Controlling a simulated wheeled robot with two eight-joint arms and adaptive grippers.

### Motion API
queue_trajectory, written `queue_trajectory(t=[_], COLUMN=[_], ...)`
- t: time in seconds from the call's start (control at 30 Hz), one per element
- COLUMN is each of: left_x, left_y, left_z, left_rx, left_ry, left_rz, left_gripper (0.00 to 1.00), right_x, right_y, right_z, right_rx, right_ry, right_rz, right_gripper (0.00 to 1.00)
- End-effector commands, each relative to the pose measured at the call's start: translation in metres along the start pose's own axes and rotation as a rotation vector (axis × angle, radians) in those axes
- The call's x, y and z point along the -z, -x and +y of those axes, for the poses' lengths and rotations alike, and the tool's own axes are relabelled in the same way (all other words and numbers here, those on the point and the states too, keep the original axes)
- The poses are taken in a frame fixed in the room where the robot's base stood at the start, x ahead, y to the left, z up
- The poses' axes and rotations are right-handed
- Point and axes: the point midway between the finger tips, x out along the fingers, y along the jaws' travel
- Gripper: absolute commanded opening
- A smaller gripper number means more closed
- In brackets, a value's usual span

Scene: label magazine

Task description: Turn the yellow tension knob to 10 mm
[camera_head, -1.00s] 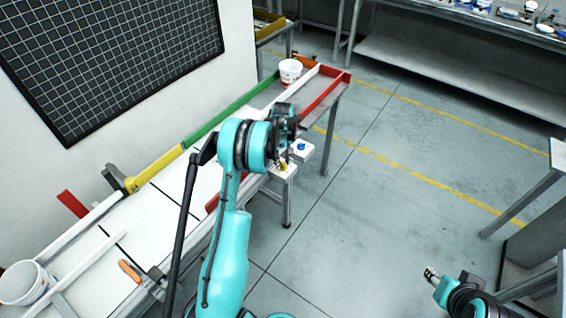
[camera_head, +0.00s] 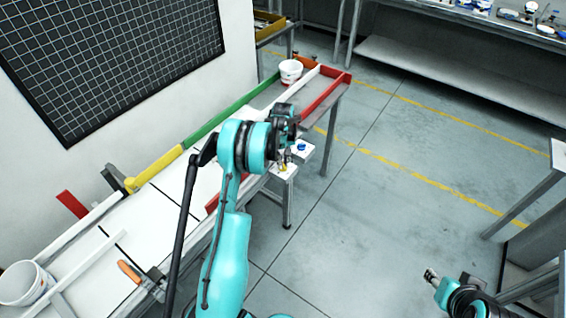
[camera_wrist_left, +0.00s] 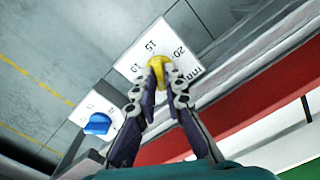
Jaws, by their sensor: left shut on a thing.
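The yellow tension knob (camera_wrist_left: 158,66) stands on a white dial plate (camera_wrist_left: 133,62) with the numbers 15 and 20 and a partly visible text in the left wrist view. In the head view the knob (camera_head: 283,168) is small and partly covered by my gripper. My left gripper (camera_wrist_left: 158,76) is shut on the knob, one finger on each side of it. The 10 mark cannot be made out. My right gripper (camera_head: 430,275) is at the lower right of the head view, far from the dial; its fingers are too small to judge.
A blue knob (camera_wrist_left: 97,124) on another white plate (camera_wrist_left: 95,104) sits beside the yellow knob's plate. The bench carries red (camera_head: 325,93), green (camera_head: 222,112) and yellow (camera_head: 155,168) rails and white buckets (camera_head: 290,69). Open floor (camera_head: 380,210) lies to the right.

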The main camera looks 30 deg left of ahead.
Motion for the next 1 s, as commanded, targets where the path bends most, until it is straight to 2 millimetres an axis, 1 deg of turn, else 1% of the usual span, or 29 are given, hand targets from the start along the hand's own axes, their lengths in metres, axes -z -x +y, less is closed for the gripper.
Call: queue_trajectory(t=[0.4, 1.0], left_x=[0.0, 0.0], left_y=[-0.001, -0.001], left_z=[0.0, 0.0], left_rx=[0.0, 0.0], left_ry=[-0.368, -0.938], left_rz=[0.0, 0.0], left_gripper=[0.0, 0.0], right_x=[-0.006, -0.012], right_y=[-0.009, -0.017], right_z=[0.0, 0.0], right_rx=[0.0, 0.0], right_ry=[0.0, 0.0], right_rz=[0.0, 0.0], right_gripper=[0.4, 0.4])
